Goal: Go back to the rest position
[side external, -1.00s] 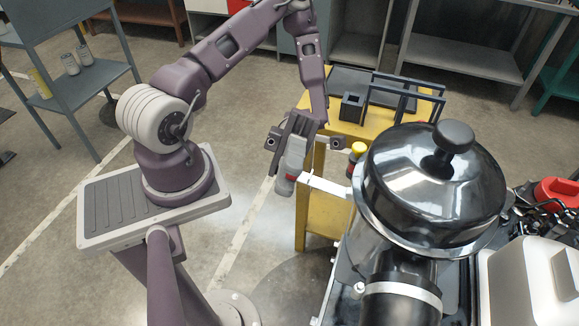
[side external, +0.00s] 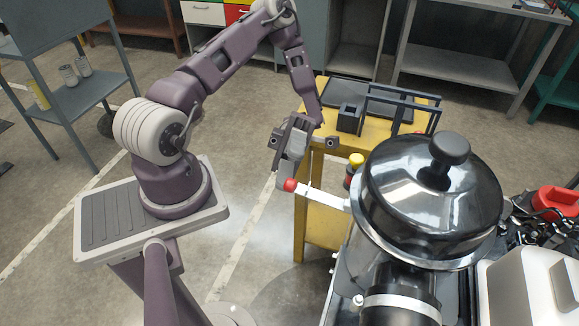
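My gripper (side external: 287,172) hangs downward left of the engine, with its light grey fingers pointing down. Its fingertips are right at the red tip (side external: 290,185) of a white lever (side external: 322,197) that sticks out left from the engine. The red tip shows almost whole in front of the fingers. I cannot tell whether they touch it, or how far apart the fingers are.
A black and chrome cylinder with a knob (side external: 430,195) stands on the engine at right. A yellow cart (side external: 312,235) with a dark box (side external: 350,118) and frames stands behind. A grey shelf (side external: 75,92) stands at left. The floor between is open.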

